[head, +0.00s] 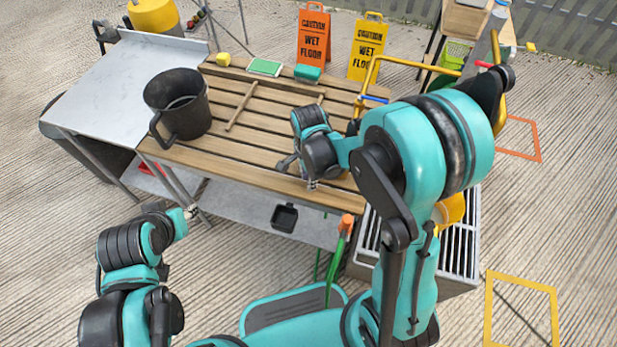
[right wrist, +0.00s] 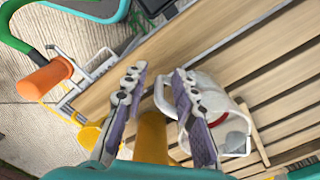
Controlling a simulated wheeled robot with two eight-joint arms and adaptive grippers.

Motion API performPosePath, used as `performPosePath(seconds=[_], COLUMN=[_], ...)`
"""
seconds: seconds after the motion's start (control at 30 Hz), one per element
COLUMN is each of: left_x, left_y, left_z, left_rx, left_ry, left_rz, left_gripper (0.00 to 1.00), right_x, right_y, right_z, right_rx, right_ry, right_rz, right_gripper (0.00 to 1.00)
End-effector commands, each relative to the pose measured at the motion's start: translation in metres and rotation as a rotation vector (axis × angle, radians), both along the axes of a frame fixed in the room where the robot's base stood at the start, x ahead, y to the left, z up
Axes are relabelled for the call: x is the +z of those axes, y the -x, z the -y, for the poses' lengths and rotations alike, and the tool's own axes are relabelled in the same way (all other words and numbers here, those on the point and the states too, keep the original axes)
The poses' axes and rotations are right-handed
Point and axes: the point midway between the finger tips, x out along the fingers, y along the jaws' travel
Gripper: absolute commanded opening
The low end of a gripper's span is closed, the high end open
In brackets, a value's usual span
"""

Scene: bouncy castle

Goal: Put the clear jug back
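A clear jug (right wrist: 215,112) stands on the slatted wooden table (right wrist: 115,82) in the right wrist view. Its handle side faces the space between my right fingers. My right gripper (right wrist: 160,100) is open, with one finger overlapping the jug in that view; I cannot tell whether they touch. In the head view my right gripper (head: 298,172) is over the table's front part, and the jug is not clearly visible there. My left gripper (head: 192,211) is low in front of the table, away from the jug; its fingers are too small to read.
A large dark mug (head: 178,104) stands on the table's left part. A green handle with an orange end (head: 345,225) rises by the front edge.

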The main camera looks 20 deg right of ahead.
Motion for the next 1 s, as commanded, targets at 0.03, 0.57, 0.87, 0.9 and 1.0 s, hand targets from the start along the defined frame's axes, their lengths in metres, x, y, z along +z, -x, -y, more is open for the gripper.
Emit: performPosePath(seconds=[0.03,0.57,0.87,0.9,1.0], left_x=[0.005,0.047,0.049,0.049,0.049], left_y=[0.000,0.000,0.000,0.000,0.000], left_z=[0.000,0.000,0.000,0.000,0.000], left_rx=[0.000,0.000,0.000,0.000,0.000], left_ry=[0.000,0.000,0.000,0.000,0.000], left_rz=[0.000,0.000,0.000,0.000,0.000], left_gripper=[0.37,0.37,0.37,0.37,0.37], right_x=[0.008,0.112,0.143,0.151,0.171], right_y=[0.000,0.000,0.015,0.020,0.038], right_z=[0.000,0.000,0.006,0.008,0.015], right_rx=[0.000,0.000,0.181,0.259,0.488], right_ry=[0.000,0.000,0.001,0.007,0.040], right_rz=[0.000,0.000,0.080,0.113,0.211], right_gripper=[0.28,0.28,0.28,0.28,0.28])
